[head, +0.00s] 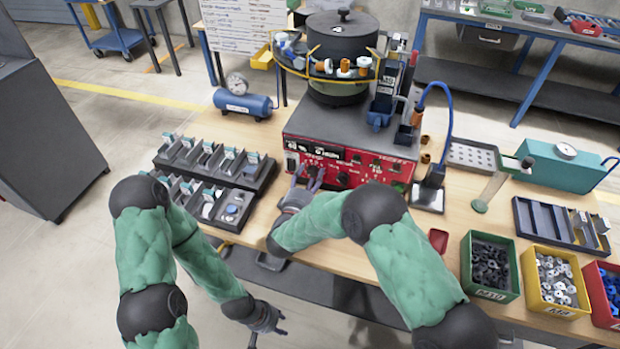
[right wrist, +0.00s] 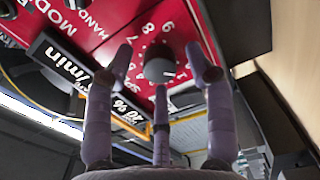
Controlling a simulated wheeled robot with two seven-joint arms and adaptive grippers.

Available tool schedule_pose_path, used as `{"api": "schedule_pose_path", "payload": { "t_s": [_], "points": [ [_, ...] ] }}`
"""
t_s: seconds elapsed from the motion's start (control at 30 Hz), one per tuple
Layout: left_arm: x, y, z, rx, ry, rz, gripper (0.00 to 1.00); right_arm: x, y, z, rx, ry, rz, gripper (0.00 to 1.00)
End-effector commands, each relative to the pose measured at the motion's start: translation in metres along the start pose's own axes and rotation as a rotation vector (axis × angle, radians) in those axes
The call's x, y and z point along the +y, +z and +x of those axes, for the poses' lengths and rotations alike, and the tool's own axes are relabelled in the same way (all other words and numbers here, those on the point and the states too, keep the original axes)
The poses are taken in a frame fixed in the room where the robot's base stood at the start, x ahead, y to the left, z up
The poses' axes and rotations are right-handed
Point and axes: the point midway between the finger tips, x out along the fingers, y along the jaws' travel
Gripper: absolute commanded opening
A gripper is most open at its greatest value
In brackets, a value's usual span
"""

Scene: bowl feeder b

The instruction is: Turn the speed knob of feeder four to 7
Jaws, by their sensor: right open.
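The feeder's red control panel (head: 345,168) is on the front of the bowl feeder (head: 343,85). In the right wrist view the round grey speed knob (right wrist: 160,68) sits on the red panel, with white numbers around part of its rim. A pale mark shows near its right edge; which number it points to I cannot tell. My right gripper (head: 314,176) is at the panel. Its open fingers (right wrist: 161,72) are spread around the knob, with no clear contact. My left gripper (head: 268,322) hangs low in front of the table, empty, its fingers apart. No feeder number is readable.
Black trays (head: 212,165) of parts lie left of the feeder. Green (head: 490,265), yellow (head: 556,280) and red bins stand at the right front. A blue tank (head: 243,103) is at the back left. My right forearm crosses the table's front edge.

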Motion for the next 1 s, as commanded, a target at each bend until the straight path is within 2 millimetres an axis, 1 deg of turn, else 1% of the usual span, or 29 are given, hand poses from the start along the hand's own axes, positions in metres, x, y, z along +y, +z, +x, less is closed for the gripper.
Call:
{"api": "schedule_pose_path", "payload": {
  "t_s": [0.17,0.2,0.27,0.3,0.37,0.4,0.77,1.0],
  "points": [
    [0.0001,0.0000,-0.0002,0.000,0.000,0.000,0.40,0.0002,-0.0001,0.0000,0.000,0.000,0.000,0.55],
    [0.0001,0.0000,-0.0002,0.000,0.000,0.000,0.40,0.0002,-0.0001,-0.0001,0.000,0.000,0.000,0.49],
    [0.0001,0.0000,-0.0003,0.000,0.000,0.000,0.40,0.0001,-0.0001,-0.0001,0.000,0.000,0.000,0.32],
    [0.0001,0.0000,-0.0002,0.000,0.000,0.000,0.40,0.0001,-0.0001,-0.0002,0.000,0.000,0.000,0.21],
    [0.0001,0.0000,-0.0002,0.000,0.000,0.000,0.40,0.0000,-0.0001,-0.0002,0.000,0.000,0.000,0.04],
    [0.0001,0.0000,-0.0002,0.000,0.000,0.000,0.40,0.0000,0.0000,-0.0002,0.000,0.000,0.000,0.00],
    [0.0005,0.0000,-0.0014,0.000,0.000,0.000,0.40,0.0001,0.0000,-0.0001,0.000,-0.001,0.038,0.00],
    [0.0017,0.0001,-0.0049,0.000,0.000,0.000,0.40,0.0003,0.0000,-0.0001,-0.001,-0.001,0.175,0.00]
  ]
}}
